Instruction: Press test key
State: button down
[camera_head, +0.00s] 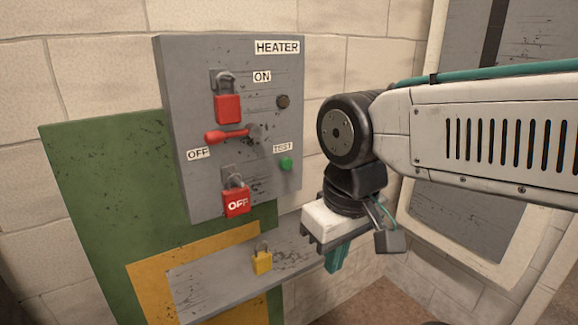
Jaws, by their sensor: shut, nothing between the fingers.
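The green test key (286,163) is a small round button under the "TEST" label, on the right side of the grey heater panel (215,55). My gripper (333,262) is to the right of and below the key, apart from it. It points downward, with teal fingers that look shut and empty. A red lever handle (226,136) sits at the middle of the panel, between the "ON" and "OFF" labels. A red padlock (228,108) hangs by "ON".
A dark round lamp or knob (283,101) is above the key. A yellow padlock (262,261) is on the grey ledge (215,279) below. A green board (95,180) is behind the panel. A pale frame (437,50) stands at right behind my arm.

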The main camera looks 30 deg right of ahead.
aim_at(287, 163)
jog(key=u, duration=1.05)
jog(key=k, duration=1.05)
jog(key=z, duration=1)
jog(key=i, duration=0.5)
jog(key=z, duration=0.05)
